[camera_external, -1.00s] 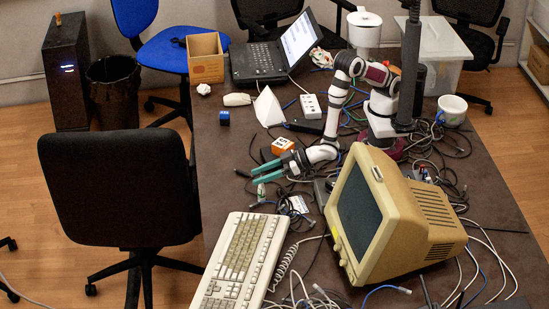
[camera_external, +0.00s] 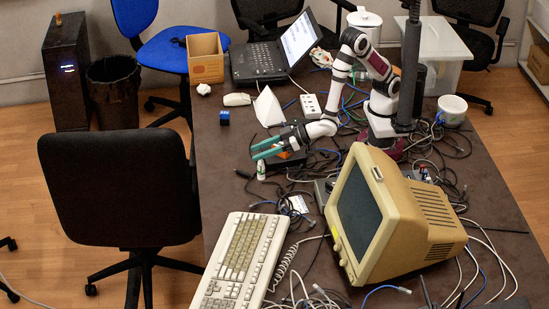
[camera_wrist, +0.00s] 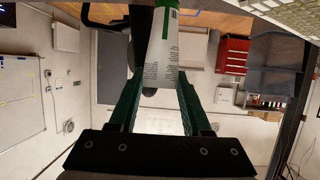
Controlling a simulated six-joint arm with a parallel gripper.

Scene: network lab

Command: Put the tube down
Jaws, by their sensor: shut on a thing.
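The tube (camera_external: 261,172) is small and white with some green. In the external view it hangs roughly upright at the tips of my gripper (camera_external: 266,150). I cannot tell whether its lower end touches the dark table. In the wrist view the tube (camera_wrist: 163,58) shows white with a green stripe and small print, between the green fingers of my gripper (camera_wrist: 158,80). The fingers are shut on it. Its upper part runs out of the wrist picture.
Tangled cables (camera_external: 290,200) lie to the right and in front. A beige keyboard (camera_external: 240,260) and an old monitor (camera_external: 400,220) stand nearer. Bare table (camera_external: 222,165) lies to the left.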

